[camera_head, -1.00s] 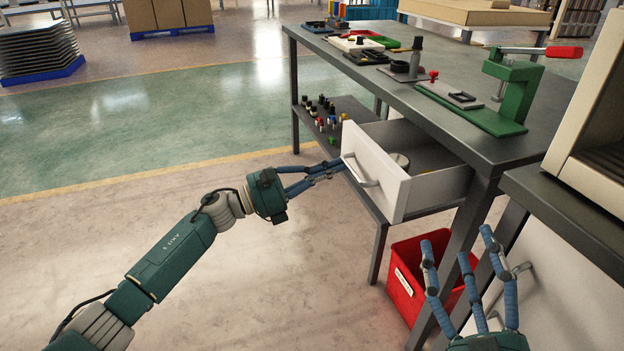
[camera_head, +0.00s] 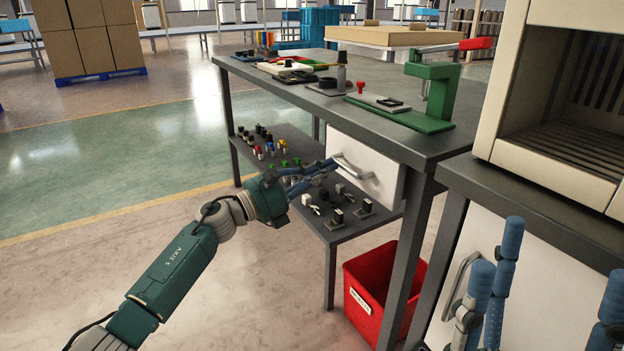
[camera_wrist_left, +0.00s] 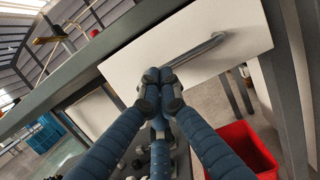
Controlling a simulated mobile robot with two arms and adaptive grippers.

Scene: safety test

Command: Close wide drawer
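The white drawer front (camera_head: 378,166) sits under the grey tabletop, close to its front edge. The drawer's inside is hidden. I cannot tell whether the front is fully flush. Its metal handle (camera_head: 352,168) also shows in the left wrist view (camera_wrist_left: 205,48). My left gripper (camera_head: 332,164) is at the left part of the drawer front, beside the handle's left end. In the left wrist view its fingertips (camera_wrist_left: 158,80) are together, with nothing between them, at or very near the panel. My right gripper (camera_head: 545,265) is at the lower right, fingers spread and empty.
The workbench (camera_head: 300,80) carries a green clamp press (camera_head: 435,95) with a red handle. A lower shelf (camera_head: 350,228) holds several small parts beneath my left gripper. A red bin (camera_head: 372,290) stands below. A second cabinet (camera_head: 535,270) is at right. Floor at left is clear.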

